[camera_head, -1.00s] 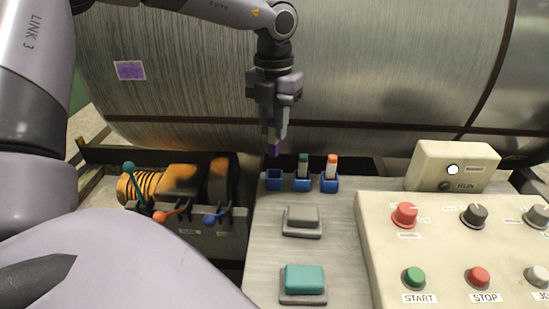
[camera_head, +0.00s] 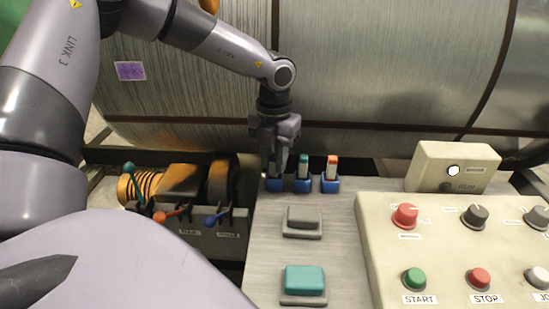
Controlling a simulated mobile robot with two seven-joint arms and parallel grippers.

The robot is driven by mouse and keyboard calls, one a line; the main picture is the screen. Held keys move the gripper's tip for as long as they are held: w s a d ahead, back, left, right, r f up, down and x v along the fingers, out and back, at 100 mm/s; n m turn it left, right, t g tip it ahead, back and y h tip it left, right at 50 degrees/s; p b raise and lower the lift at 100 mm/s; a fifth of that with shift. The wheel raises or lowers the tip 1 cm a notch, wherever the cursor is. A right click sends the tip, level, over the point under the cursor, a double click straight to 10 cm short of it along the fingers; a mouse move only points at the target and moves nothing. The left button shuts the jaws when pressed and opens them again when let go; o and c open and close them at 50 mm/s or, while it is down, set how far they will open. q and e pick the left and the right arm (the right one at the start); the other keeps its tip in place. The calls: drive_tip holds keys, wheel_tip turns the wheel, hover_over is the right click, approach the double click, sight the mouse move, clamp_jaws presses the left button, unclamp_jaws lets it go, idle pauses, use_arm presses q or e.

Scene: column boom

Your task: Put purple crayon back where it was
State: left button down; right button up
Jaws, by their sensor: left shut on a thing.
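My left gripper (camera_head: 275,170) comes down from above, its fingers pointing down at the leftmost blue holder (camera_head: 274,185). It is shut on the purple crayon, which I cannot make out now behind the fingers. I cannot tell how deep the crayon sits in the holder. Beside it, a second blue holder (camera_head: 302,186) has a teal crayon (camera_head: 304,165) standing in it. A third blue holder (camera_head: 330,186) has an orange-tipped crayon (camera_head: 332,166) standing in it. My right gripper is not in view.
A large metal drum (camera_head: 380,70) with a purple-marked label (camera_head: 130,71) stands behind. A control box (camera_head: 460,240) stands at right, and coloured levers (camera_head: 170,215) at left.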

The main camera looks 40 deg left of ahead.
use_arm(q)
drive_tip(key=c, duration=1)
unclamp_jaws()
drive_tip(key=shift+o, duration=0.2)
drive_tip(key=shift+r+p, duration=0.2)
drive_tip(key=shift+p, duration=0.3)
wheel_tip(320, 180, up, 12)
drive_tip(key=shift+f, duration=0.1)
